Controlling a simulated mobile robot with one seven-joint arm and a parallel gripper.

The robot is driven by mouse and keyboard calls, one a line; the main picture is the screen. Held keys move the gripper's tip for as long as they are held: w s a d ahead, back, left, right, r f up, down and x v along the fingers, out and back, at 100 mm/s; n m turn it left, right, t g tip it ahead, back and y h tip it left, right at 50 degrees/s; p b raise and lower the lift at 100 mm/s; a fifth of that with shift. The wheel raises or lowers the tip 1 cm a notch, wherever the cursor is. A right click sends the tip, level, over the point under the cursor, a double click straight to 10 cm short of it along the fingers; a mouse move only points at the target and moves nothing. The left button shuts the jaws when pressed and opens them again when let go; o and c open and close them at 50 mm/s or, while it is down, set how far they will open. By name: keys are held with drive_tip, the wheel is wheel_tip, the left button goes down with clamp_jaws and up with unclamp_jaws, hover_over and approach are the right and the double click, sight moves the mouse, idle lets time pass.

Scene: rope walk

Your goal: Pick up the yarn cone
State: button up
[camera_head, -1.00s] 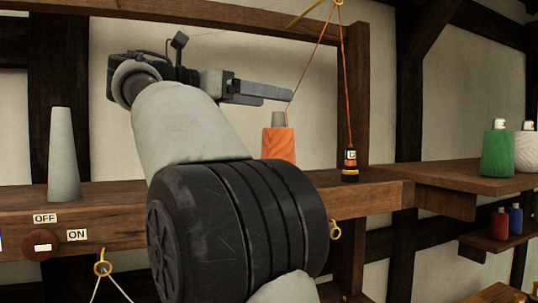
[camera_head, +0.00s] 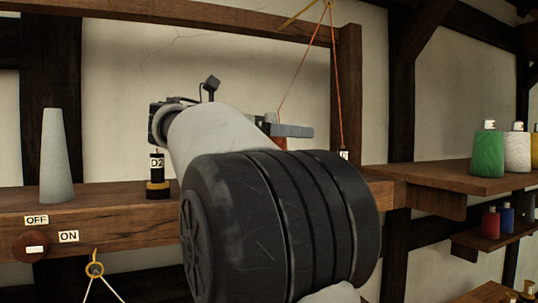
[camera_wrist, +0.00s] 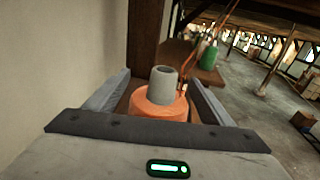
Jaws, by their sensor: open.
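The orange yarn cone (camera_wrist: 158,101) with a grey tip (camera_wrist: 163,83) stands between the two fingers of my gripper in the wrist view. In the head view only a sliver of orange shows (camera_head: 281,143); my arm hides the rest. My gripper (camera_head: 296,131) is open, level with the cone, with a finger on either side. Whether either finger touches it cannot be told. An orange strand runs from the cone's area up to a yellow hook (camera_head: 326,3).
A bare grey cone (camera_head: 55,156) and a black bobbin marked D2 (camera_head: 158,177) stand on the wooden beam (camera_head: 110,190) to the left. A wooden post (camera_head: 346,90) rises behind my gripper.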

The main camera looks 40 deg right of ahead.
drive_tip(key=shift+c, duration=0.5)
drive_tip(key=c, duration=1.2)
drive_tip(key=shift+r, duration=0.15)
wheel_tip(320, 180, up, 10)
drive_tip(key=shift+f, duration=0.15)
drive_tip(key=shift+s, duration=0.15)
